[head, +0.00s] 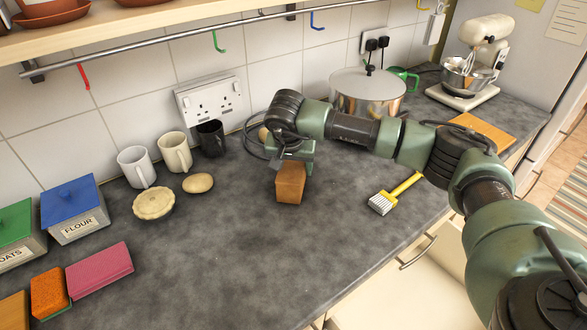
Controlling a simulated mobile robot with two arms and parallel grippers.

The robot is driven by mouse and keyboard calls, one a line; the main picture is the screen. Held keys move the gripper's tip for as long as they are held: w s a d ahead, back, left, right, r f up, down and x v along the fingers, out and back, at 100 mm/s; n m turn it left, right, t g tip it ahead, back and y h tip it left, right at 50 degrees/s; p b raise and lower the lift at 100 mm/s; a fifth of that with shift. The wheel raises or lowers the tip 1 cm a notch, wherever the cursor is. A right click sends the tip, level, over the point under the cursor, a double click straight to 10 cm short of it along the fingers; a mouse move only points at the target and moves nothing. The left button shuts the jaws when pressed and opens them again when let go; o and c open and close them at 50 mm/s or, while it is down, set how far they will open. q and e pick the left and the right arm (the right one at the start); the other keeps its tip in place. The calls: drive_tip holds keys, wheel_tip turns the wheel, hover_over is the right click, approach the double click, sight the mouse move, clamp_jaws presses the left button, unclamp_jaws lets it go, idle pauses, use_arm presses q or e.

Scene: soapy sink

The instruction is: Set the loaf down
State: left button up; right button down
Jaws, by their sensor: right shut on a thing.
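The loaf (289,186) is a small brown block near the middle of the dark counter (230,250). My right gripper (291,164) is shut on it from above and behind. The gripper's wrist hides the top back part of the loaf and most of the fingers. The loaf looks level and low over the counter. I cannot tell whether its underside touches the surface. My left gripper is not in view.
A round bun (198,183), a pie (153,203) and mugs (174,152) stand to the left. A yellow brush (394,195) lies to the right. A large lidded pot (367,92) stands behind my right arm. The counter in front of the loaf is clear.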

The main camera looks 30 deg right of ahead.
wheel_tip(320, 180, up, 20)
drive_tip(key=b, duration=0.3)
